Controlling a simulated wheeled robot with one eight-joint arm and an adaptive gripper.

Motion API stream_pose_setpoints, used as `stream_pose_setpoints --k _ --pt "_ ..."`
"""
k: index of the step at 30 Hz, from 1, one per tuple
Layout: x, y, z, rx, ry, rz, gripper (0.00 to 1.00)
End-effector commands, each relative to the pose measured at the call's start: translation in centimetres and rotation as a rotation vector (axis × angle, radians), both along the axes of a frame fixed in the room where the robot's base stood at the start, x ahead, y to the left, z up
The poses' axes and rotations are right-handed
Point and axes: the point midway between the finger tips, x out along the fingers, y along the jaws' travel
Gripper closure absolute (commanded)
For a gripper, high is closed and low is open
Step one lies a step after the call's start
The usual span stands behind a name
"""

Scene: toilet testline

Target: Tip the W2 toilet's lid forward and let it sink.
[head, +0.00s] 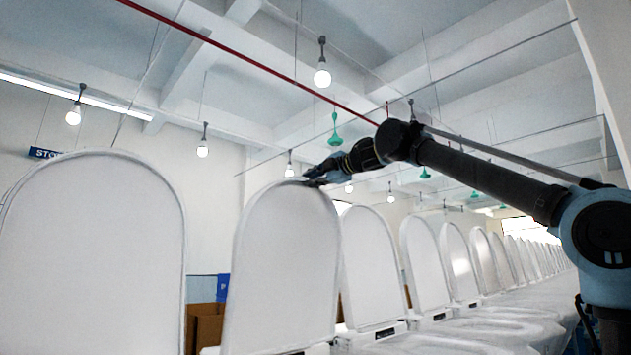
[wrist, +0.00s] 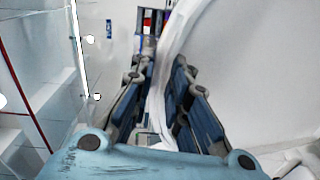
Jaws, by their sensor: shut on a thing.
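A white toilet lid (head: 282,268) stands upright in the middle of the head view. My gripper (head: 314,181) is at its top edge, reaching in from the right. In the wrist view the lid's rim (wrist: 160,82) runs between the two fingers of my gripper (wrist: 162,95), and its broad white face (wrist: 260,70) fills the right side. The fingers are shut on the rim. No label shows on this lid, so I cannot read whether it is W2. Its hinge end is low in the head view, near the bottom edge.
Another upright lid (head: 95,260) stands to the left, with a gap between. A row of upright lids (head: 372,262) recedes to the right above white toilets (head: 470,325). Brown boxes (head: 205,325) stand behind the gap. Lamps (head: 322,76) hang overhead.

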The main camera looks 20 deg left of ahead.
Motion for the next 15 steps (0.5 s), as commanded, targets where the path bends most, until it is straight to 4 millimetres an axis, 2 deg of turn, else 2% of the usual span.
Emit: stream_pose_setpoints --k 3,15 --pt "-0.02 0.38 -0.38 -0.002 0.0 0.008 0.8" --pt "-0.93 0.0 0.24 -0.001 -0.007 0.001 0.8"
